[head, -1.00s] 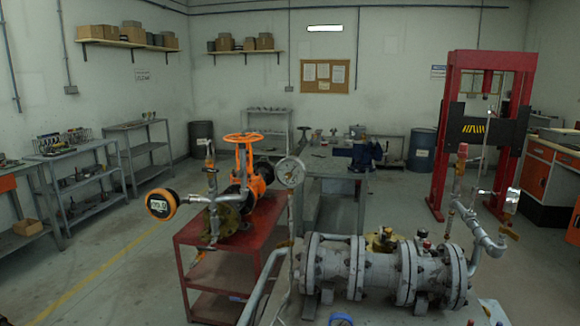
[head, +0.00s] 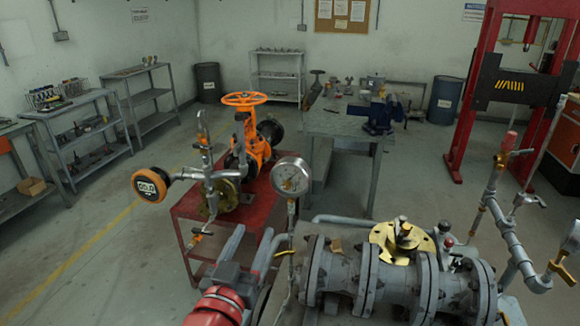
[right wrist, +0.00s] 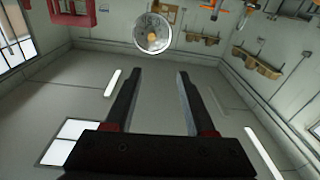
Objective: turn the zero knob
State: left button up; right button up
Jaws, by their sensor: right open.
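The digital gauge (head: 150,185), round and orange-rimmed with a dark face, stands at left in the head view on pipework. A white dial gauge (head: 291,176) stands on a thin stem right of it. No knob can be clearly told as the zero knob. My right gripper (head: 249,240) comes up from the bottom, left of and lower than the dial gauge in the picture. In the right wrist view its two dark fingers (right wrist: 159,74) are apart with nothing between them. Beyond the fingertips is a round silvery disc (right wrist: 153,33) with an orange-brown centre. My left gripper is not seen.
A large flanged grey pipe body (head: 335,275) with a brass flange (head: 402,240) fills the lower right. A red cart (head: 185,212) carries an orange valve with a handwheel (head: 244,99). A workbench (head: 345,122) stands behind. The floor at left is clear.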

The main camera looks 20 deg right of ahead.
jog(key=d+m+g, duration=0.1)
jog(key=p, duration=0.7)
send_near(286, 187)
jog(key=x, duration=0.7)
jog(key=shift+w+d+r, duration=0.15)
jog(key=shift+w+d, duration=0.1)
jog(key=shift+w, duration=0.05)
jog(key=shift+w+d, duration=0.35)
jog(key=shift+w, duration=0.25)
grip_shut()
